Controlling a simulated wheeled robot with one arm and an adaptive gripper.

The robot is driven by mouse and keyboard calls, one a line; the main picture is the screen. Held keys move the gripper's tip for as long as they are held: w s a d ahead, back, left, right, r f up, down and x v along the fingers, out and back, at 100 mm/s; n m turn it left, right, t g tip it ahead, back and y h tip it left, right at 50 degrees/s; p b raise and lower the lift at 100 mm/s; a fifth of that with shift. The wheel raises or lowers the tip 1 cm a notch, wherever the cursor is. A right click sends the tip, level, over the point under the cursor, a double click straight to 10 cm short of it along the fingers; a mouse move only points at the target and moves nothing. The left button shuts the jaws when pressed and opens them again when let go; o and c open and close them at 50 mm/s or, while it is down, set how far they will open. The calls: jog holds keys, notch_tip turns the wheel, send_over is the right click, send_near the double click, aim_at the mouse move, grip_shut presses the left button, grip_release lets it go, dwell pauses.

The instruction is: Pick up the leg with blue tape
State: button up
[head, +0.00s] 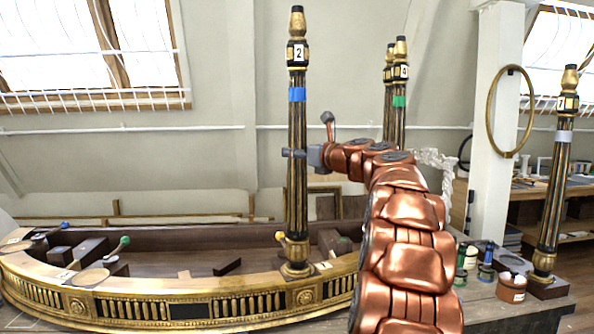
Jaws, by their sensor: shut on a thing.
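The leg with blue tape (297,205) is a tall black and gold column with a blue band (297,95) near its top and a "2" label above it. It stands upright, its foot (297,270) at the curved front of the gilt console frame (130,303). I cannot tell whether the foot touches the frame. My gripper (291,153) reaches in from the right and is shut on the shaft, below the blue tape. The far finger is partly hidden by the leg.
A leg with green tape (399,115) and another dark leg (388,75) stand behind my arm. A leg with pale tape (556,180) stands at the right on a block, near jars (511,287). A gilt ring (509,112) hangs on a post.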

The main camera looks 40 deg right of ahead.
aim_at(303, 81)
jog(key=c, duration=0.6)
jog(key=shift+o, duration=0.2)
jog(key=shift+r, duration=0.1)
notch_tip(303, 81, up, 17)
jog(key=p, duration=0.7)
jog(key=shift+r+p, duration=0.5)
jog(key=shift+p, duration=0.15)
jog(key=shift+r, duration=0.1)
